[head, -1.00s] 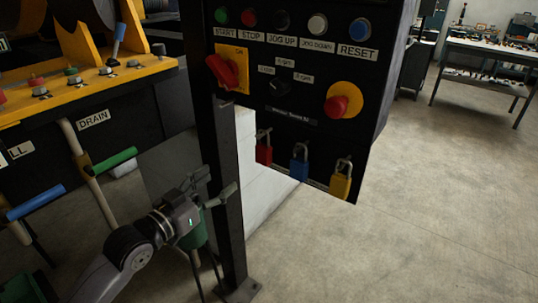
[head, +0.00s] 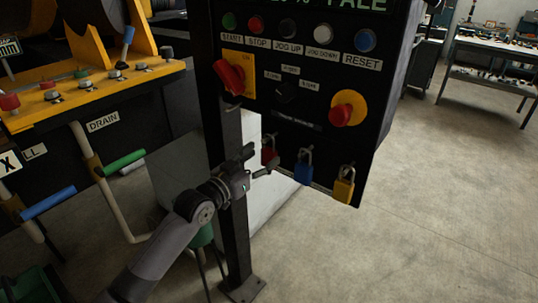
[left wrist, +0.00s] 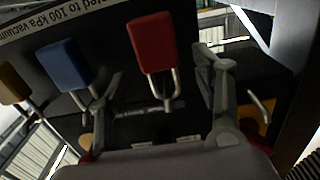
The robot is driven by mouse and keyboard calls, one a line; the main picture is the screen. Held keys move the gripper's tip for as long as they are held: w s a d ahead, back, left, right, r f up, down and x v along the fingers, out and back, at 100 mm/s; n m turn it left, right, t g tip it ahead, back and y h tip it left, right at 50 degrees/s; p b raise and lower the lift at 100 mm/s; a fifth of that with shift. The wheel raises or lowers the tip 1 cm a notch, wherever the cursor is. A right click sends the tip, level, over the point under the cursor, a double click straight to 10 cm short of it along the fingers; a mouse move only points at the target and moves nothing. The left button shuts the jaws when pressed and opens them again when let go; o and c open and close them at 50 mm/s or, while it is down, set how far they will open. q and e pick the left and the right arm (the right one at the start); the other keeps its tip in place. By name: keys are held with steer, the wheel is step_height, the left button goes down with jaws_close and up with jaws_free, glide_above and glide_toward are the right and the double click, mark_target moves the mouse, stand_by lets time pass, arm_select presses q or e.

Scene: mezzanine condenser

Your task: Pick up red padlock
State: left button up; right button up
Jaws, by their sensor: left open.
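The red padlock (head: 269,154) hangs at the lower left of the black control panel, partly hidden by my left gripper (head: 259,160) in the head view. The gripper is open, with its fingertips close to the padlock. In the left wrist view, the red padlock (left wrist: 152,42) appears upside down, its body at the top and its shackle below. One grey finger shows just to its right, with a gap between them. Whether the gripper touches the padlock cannot be told. My right gripper is not in view.
A blue padlock (head: 303,168) and a yellow padlock (head: 343,186) hang to the right of the red one. A dark post (head: 236,215) stands beside my left arm. A red knob (head: 340,114) sticks out above.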

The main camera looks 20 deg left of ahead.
mark_target(266, 154)
arm_select(q)
steer(key=x, duration=0.4)
steer(key=shift+w+f+p, duration=0.15)
steer(key=shift+f+p, duration=0.2)
steer(key=shift+c, duration=0.8)
steer(key=c, duration=1.2)
steer(key=shift+r, duration=0.1)
